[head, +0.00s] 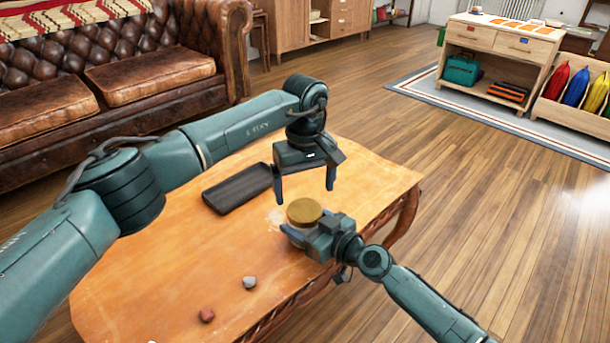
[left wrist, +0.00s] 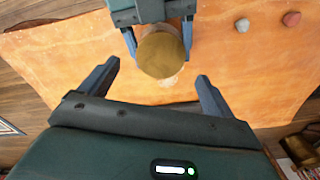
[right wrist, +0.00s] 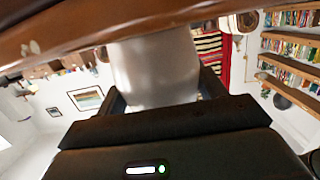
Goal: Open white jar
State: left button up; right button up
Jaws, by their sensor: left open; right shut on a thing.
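The white jar has a round gold-brown lid (head: 304,211) on top and stands upright near the right edge of the table. Its pale body (right wrist: 155,68) fills the middle of the right wrist view. My right gripper (head: 300,238) is shut on the jar's body from the near right side, below the lid. My left gripper (head: 304,188) is open and points down just above the lid, with nothing between its fingers. In the left wrist view the lid (left wrist: 161,55) lies ahead of and between the open fingertips (left wrist: 157,72), apart from them.
The orange wooden table (head: 165,250) holds a black tray (head: 238,188) behind the jar, a grey stone-like piece (head: 249,282) and a red one (head: 206,316) at the front. A brown leather sofa (head: 150,85) stands beyond. The table's left part is clear.

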aim_at(304, 209)
pick_arm(q)
jog(key=shift+f, duration=2.65)
jog(key=shift+c, duration=0.3)
jog(key=c, duration=1)
jog(key=shift+o, duration=0.2)
jog(key=n, duration=0.3)
jog(key=shift+n, duration=0.3)
jog(key=n, duration=1)
jog(key=shift+w, duration=0.1)
jog(key=shift+r, duration=0.1)
jog(key=o, duration=1.1)
